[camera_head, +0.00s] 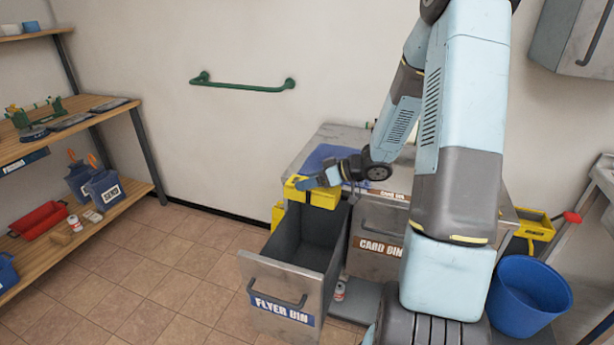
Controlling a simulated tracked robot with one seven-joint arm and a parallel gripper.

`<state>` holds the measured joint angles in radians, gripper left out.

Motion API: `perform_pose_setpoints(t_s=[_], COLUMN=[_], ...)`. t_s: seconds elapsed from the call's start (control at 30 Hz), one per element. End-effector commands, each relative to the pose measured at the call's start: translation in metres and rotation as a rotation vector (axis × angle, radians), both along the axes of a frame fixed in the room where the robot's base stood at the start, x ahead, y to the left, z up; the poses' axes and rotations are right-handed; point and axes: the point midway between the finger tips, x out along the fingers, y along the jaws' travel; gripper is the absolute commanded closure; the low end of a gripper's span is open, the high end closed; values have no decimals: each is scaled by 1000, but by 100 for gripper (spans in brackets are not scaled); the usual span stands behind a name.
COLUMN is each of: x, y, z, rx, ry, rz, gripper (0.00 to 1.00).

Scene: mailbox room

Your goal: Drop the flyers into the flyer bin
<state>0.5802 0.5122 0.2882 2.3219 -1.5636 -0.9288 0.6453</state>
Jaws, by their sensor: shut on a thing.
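The flyer bin (283,296) is a grey metal drawer with a blue "FLYER BIN" label, pulled open at the front of the cabinet. The part of its inside that I see looks empty. My gripper (312,183) is above the back of the open drawer, at the cabinet's front edge. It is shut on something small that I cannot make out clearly. A yellow box-like thing (323,199) is right at the gripper, and I cannot tell if they touch. I cannot pick out the flyers for sure.
The card bin (377,246) is shut beside the flyer bin. A blue sheet (326,155) lies on the cabinet top. A blue bucket (526,294) stands at the right. Wooden shelves (108,222) with blue containers and a red tray (38,220) are at the left. The tiled floor between is clear.

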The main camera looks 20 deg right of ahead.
Motion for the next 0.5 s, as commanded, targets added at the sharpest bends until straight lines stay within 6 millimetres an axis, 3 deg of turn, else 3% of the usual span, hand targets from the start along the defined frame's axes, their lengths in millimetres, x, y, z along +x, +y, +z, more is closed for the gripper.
perform_pose_setpoints(t_s=[0.5], x=[0], y=[3], z=[-48], rx=[2], ry=[1], rz=[6], gripper=[79])
